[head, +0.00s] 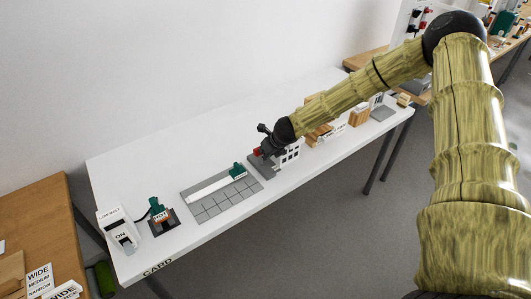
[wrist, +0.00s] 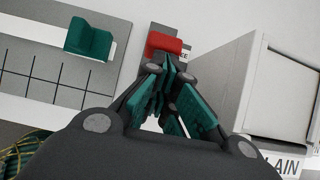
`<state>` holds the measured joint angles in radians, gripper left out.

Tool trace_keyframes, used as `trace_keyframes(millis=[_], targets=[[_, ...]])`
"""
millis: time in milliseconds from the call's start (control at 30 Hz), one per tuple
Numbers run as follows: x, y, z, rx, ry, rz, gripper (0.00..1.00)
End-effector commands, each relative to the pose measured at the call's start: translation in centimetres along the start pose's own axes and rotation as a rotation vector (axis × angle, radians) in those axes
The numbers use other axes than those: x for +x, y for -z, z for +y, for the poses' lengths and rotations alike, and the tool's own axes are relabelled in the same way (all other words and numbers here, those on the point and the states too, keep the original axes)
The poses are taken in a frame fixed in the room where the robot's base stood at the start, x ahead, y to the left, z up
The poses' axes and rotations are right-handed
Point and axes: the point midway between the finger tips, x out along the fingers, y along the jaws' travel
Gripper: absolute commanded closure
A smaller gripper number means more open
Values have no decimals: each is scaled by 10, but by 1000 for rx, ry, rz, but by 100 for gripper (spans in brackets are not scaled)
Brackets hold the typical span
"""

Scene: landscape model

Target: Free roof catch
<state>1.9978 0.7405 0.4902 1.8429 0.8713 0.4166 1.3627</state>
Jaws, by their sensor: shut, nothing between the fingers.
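My gripper (wrist: 168,64) is shut and empty, its teal finger pads together. It also shows in the head view (head: 266,147), at the end of my arm over the white table. A red block (wrist: 164,43), perhaps the roof catch, lies just beyond the fingertips; I cannot tell whether they touch it. It is small in the head view (head: 257,151). A partly covered label ending in "CE" is beside it. A white model building (wrist: 280,85) stands to the right; its dark-windowed side shows in the head view (head: 291,152). My fingers hide part of the grey base (head: 258,166).
A gridded grey mat (head: 215,207) with a white strip and a green block (head: 238,171) lies left of the base. Further left are a black stand (head: 162,222) marked "HOT" and a white box (head: 118,228). Wooden pieces (head: 359,117) stand to the right. The table's back is clear.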

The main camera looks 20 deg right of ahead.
Motion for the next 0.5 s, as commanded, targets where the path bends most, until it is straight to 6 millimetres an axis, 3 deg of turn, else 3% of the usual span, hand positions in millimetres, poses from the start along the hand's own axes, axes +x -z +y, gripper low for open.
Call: trace_keyframes(millis=[500], targets=[[-11, -7, 0, -1, 0, 0, 100]])
